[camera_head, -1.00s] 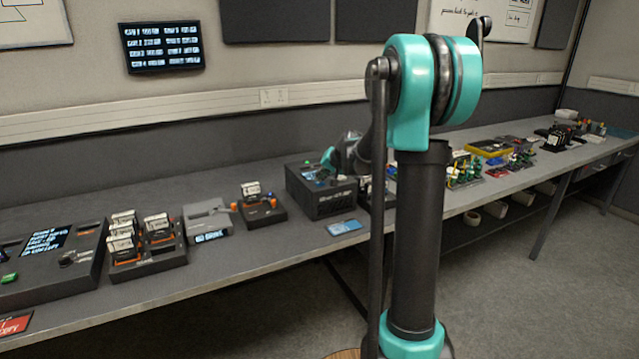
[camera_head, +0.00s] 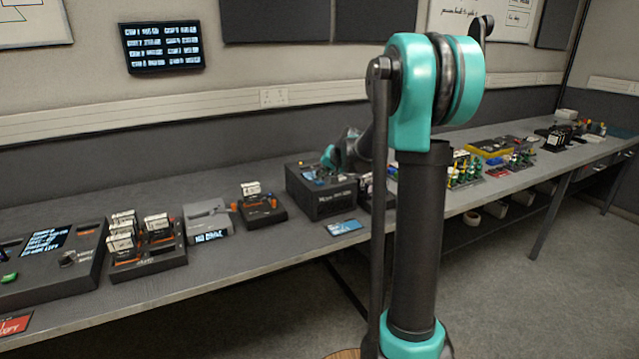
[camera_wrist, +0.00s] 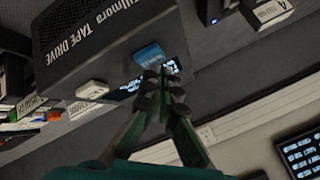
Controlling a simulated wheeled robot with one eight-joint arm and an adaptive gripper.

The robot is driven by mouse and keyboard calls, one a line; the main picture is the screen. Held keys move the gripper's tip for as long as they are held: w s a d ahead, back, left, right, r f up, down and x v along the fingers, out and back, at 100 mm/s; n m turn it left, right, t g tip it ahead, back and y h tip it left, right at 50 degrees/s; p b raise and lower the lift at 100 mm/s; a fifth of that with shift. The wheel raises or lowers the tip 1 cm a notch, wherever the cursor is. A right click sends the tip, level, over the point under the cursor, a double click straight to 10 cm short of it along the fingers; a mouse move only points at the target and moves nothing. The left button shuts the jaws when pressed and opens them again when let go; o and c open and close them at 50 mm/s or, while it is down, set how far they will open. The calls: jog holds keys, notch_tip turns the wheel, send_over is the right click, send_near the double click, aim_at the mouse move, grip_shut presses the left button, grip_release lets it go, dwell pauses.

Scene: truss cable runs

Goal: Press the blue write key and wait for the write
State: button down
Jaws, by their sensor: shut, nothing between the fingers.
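The tape drive (camera_head: 325,200) is a dark box on the bench, just left of my arm in the head view. It also fills the upper left of the wrist view (camera_wrist: 100,40), with "TAPE DRIVE" lettering. A blue key (camera_wrist: 150,55) sits on its edge, beside a small lit display (camera_wrist: 130,88) and a white key (camera_wrist: 92,89). My gripper (camera_wrist: 163,76) is shut and empty, its fingertips right by the blue key and over part of the display. I cannot tell whether they touch the key. In the head view the fingertips are too small to make out.
A grey device with a lit screen (camera_head: 210,237), a rack of cartridges (camera_head: 140,262) and a dark console (camera_head: 50,275) stand to the left. A blue-screened slab (camera_head: 345,228) lies before the drive. A wall monitor (camera_head: 162,46) shows text.

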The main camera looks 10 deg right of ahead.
aim_at(321, 183)
jog(key=shift+r, duration=0.4)
jog(key=shift+r, duration=0.1)
jog(key=shift+r, duration=2.4)
jog(key=shift+s+f, duration=0.1)
jog(key=s+d+f+n+g+h, duration=0.1)
jog(key=s+f, duration=0.5)
jog(key=s, duration=0.7)
jog(key=s+d+f+n+g+h, duration=0.1)
jog(key=s+f, duration=0.6)
jog(key=s, duration=0.7)
jog(key=s+d+f+n+g+h, duration=0.1)
jog(key=s+f+n+g, duration=0.1)
jog(key=s+f, duration=0.5)
jog(key=s, duration=0.6)
jog(key=shift+s+d+h, duration=0.35)
jog(key=shift+s+h, duration=0.05)
jog(key=c, duration=2.2)
grip_release()
